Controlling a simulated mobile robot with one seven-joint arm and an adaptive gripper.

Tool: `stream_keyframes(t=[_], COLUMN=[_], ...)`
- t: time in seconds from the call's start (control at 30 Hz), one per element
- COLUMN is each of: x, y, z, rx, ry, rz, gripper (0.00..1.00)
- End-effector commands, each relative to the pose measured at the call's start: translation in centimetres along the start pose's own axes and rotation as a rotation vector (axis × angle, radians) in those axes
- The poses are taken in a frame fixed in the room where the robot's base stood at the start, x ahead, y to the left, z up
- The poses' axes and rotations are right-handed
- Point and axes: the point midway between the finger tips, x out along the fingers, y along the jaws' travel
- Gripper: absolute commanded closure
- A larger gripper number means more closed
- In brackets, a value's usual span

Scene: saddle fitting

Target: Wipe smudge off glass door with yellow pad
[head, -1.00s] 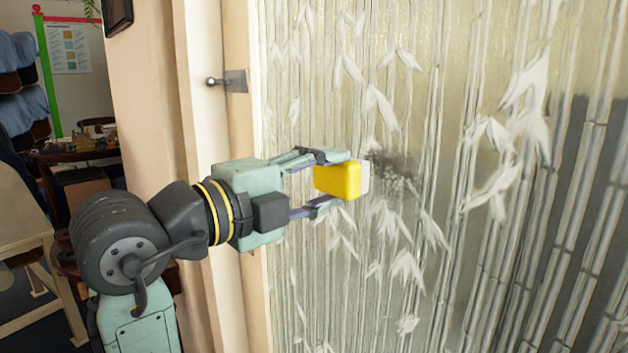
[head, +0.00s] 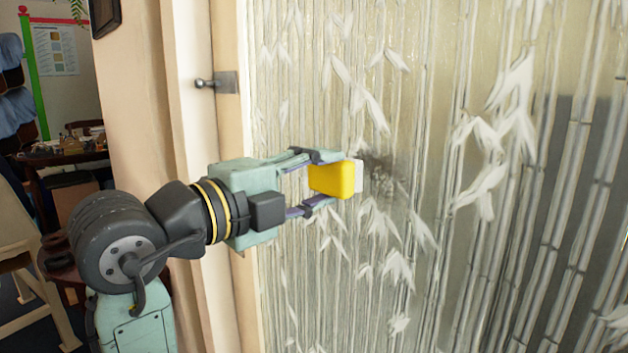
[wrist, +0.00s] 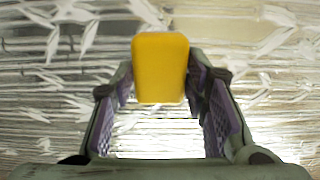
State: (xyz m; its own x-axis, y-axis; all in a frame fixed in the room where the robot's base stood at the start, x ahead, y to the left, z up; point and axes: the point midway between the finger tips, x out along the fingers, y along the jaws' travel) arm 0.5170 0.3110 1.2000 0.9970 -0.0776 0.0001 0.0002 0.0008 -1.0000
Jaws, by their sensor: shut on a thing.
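My gripper (head: 318,182) is shut on the yellow pad (head: 331,179), a block with a white face turned toward the glass. The pad also shows between the two fingers in the wrist view (wrist: 160,68). The glass door (head: 440,290) has a pattern of bamboo stalks and pale leaves. A dark grey smudge (head: 381,171) is on the glass just right of the pad, its left part hidden behind the pad. The white face is at or very close to the glass; I cannot tell whether it touches.
A metal latch (head: 216,83) is on the door frame (head: 190,130), up and left of my gripper. At the far left are a cluttered dark table (head: 60,155) and a pale wooden stand (head: 30,290). The glass around the smudge is clear of obstacles.

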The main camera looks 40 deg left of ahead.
Motion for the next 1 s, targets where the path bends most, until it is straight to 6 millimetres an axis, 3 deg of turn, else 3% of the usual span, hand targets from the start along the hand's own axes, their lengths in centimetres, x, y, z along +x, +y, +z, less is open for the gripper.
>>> stream_keyframes(t=[0.57,1.0], x=[0.9,0.8], y=[0.0,0.0], z=[-0.2,-3.5], rx=[0.001,0.002], ry=[0.0,0.0], rz=[0.0,0.0], gripper=[0.81,0.81])
